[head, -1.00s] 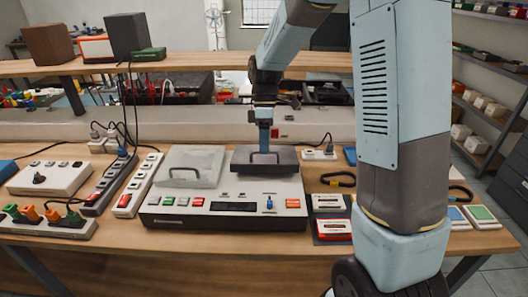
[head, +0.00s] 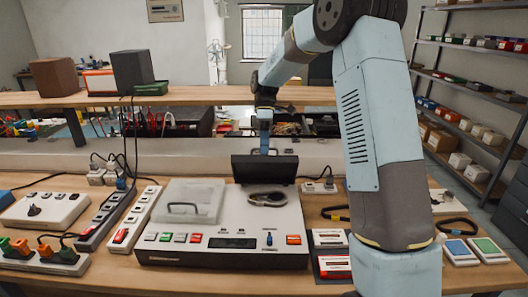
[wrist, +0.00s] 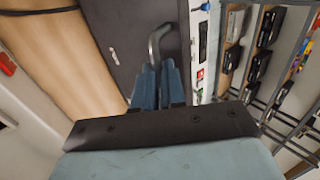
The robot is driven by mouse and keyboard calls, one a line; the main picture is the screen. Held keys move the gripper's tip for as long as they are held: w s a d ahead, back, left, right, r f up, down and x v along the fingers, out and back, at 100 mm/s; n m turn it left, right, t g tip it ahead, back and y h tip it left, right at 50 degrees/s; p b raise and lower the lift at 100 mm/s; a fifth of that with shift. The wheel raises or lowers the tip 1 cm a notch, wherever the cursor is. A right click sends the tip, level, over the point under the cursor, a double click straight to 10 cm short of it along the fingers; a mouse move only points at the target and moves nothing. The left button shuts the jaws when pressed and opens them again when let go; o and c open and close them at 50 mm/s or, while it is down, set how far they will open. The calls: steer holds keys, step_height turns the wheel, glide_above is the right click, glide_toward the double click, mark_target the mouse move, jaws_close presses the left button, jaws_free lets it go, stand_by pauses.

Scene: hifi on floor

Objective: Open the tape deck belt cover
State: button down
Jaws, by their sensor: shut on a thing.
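The tape deck (head: 222,240) is a pale box with a dark base on the bench. Its dark belt cover (head: 264,170) stands tilted up at the back right of the deck, with the space under it open. A dark looped belt (head: 267,199) lies exposed in front of the cover. My gripper (head: 264,149) is at the cover's upper edge, its lower part hidden behind the cover. In the wrist view, the blue fingers (wrist: 158,84) are shut on the cover's grey handle (wrist: 157,40), against the dark cover face (wrist: 130,45).
A clear lid with a handle (head: 188,203) lies shut on the deck's left. Power strips (head: 135,218) stand left of the deck. Cassettes (head: 333,265) and a black cable loop (head: 335,213) lie to its right. A raised shelf (head: 210,96) runs behind.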

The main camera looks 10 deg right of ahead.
steer(key=shift+w+d+f, duration=0.25)
steer(key=shift+w+f, duration=0.1)
steer(key=shift+w, duration=0.3)
steer(key=c, duration=1.2)
jaws_free()
steer(key=shift+a, duration=0.1)
steer(key=shift+c, duration=0.2)
steer(key=shift+o, duration=0.2)
steer(key=shift+r, duration=0.1)
steer(key=shift+w, duration=0.1)
steer(key=s+d+r, duration=0.1)
steer(key=s+r, duration=1.2)
steer(key=s, duration=0.1)
steer(key=shift+d, duration=0.4)
